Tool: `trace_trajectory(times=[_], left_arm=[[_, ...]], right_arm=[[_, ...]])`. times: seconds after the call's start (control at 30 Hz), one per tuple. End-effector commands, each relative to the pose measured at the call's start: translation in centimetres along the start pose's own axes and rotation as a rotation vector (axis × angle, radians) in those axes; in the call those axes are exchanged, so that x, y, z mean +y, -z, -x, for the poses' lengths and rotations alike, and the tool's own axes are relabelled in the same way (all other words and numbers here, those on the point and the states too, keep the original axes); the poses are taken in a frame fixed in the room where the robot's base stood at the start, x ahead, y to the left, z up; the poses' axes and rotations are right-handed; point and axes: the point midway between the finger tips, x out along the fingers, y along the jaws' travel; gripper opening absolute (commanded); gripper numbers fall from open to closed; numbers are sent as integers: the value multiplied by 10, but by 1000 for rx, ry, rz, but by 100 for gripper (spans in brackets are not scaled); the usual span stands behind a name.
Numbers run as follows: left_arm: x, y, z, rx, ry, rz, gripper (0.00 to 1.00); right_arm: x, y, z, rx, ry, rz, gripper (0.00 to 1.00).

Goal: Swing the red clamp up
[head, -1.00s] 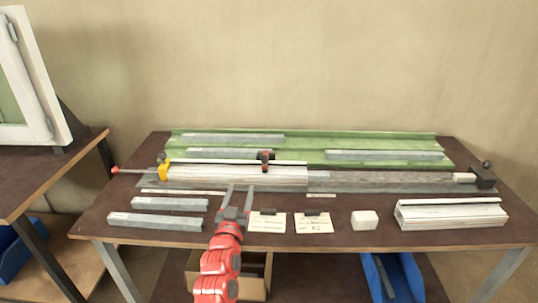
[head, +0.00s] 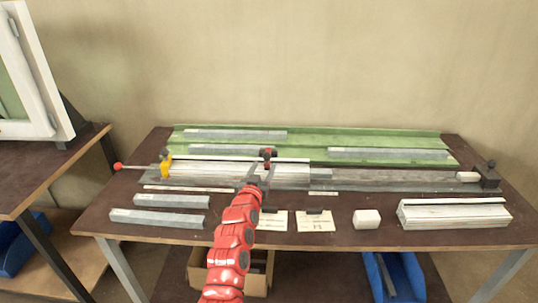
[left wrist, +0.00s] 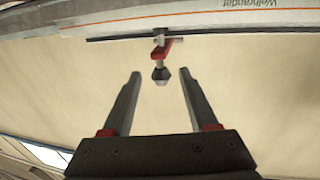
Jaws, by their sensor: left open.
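The red clamp (head: 267,153) sits at the middle of the long profile fixture on the bench. In the left wrist view the red clamp (left wrist: 165,50) has a red arm with a dark knob at its end. My left gripper (head: 262,167) reaches in from the front, close to the clamp. In the left wrist view my left gripper (left wrist: 159,78) is open, with the knob showing between its two fingertips. I cannot tell whether a finger touches it. The white profile (head: 210,173) lies in the fixture, partly hidden by the gripper. My right gripper is not in view.
A yellow clamp (head: 166,166) with a red-tipped rod is at the fixture's left end, a black stop (head: 489,177) at its right. Grey bars (head: 157,218), a white block (head: 367,219) and a larger white profile (head: 453,213) lie in front. The green tray (head: 310,137) is behind.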

Motion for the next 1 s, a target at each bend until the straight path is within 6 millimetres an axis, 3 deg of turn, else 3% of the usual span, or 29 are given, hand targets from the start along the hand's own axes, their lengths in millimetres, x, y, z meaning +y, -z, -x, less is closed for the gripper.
trace_trajectory(times=[0.6,1.0], left_arm=[[-1,-1,-62,0,1,0,60],[0,-2,-80,-4,0,1,60]], right_arm=[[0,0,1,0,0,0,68],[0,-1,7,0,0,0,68]])
